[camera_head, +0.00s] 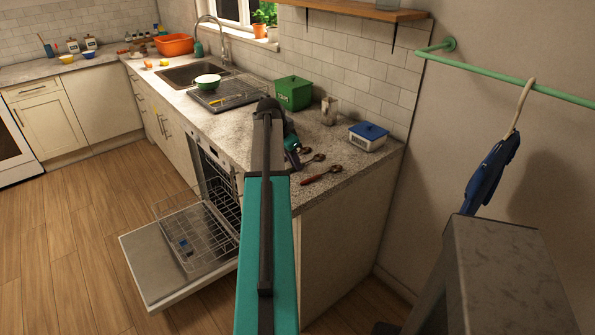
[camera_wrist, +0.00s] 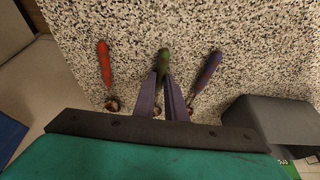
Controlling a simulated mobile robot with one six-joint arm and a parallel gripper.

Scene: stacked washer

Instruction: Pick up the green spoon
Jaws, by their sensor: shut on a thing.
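The green spoon (camera_wrist: 164,60) lies on the speckled counter in the middle of the wrist view, its green handle end showing beyond my fingers. My gripper (camera_wrist: 165,88) points down over it, with a finger on each side of the handle, shut on it. The spoon's bowl is partly hidden behind the fingers. In the head view my arm hides much of the gripper, and a spoon bowl (camera_head: 318,157) shows beside it. The spoon looks to be at counter level; I cannot tell whether it is raised.
A red-handled spoon (camera_wrist: 105,65) lies left of the green one, a purple-handled spoon (camera_wrist: 210,68) right of it. A green canister (camera_head: 293,93), a grey cup (camera_head: 329,111) and a blue-lidded tub (camera_head: 367,136) stand on the counter. The dishwasher door (camera_head: 165,270) hangs open below.

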